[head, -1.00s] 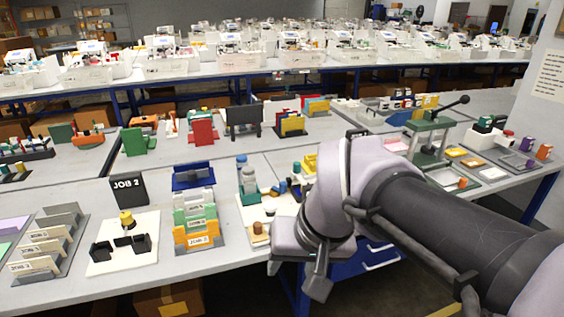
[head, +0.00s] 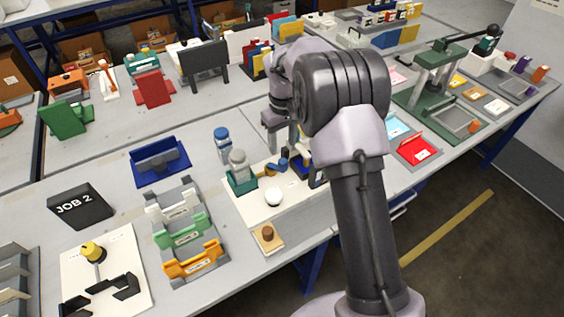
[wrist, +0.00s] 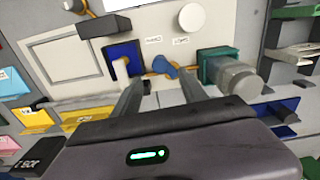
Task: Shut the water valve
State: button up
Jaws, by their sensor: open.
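The water valve appears to be the small blue handle (wrist: 165,67) on a brass-coloured pipe in the wrist view. It also shows as a blue piece (head: 283,163) on the white board in the head view, partly beside my arm. The pipe runs between a blue block (wrist: 122,58) and a teal holder (wrist: 208,64). My gripper (wrist: 164,84) is open and empty, with its two fingers spread below the handle in the picture. The handle lies in line with the gap, apparently beyond the tips; contact cannot be told.
A grey bottle (wrist: 240,80) stands in the teal holder close to the right finger. A red tray (head: 419,150) lies to the right.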

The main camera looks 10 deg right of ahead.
aim_at(282, 160)
notch_tip(282, 160, down, 9)
jog(key=b, duration=0.2)
jog(key=shift+w+r+b, duration=0.1)
jog(key=shift+b, duration=0.25)
grip_shut()
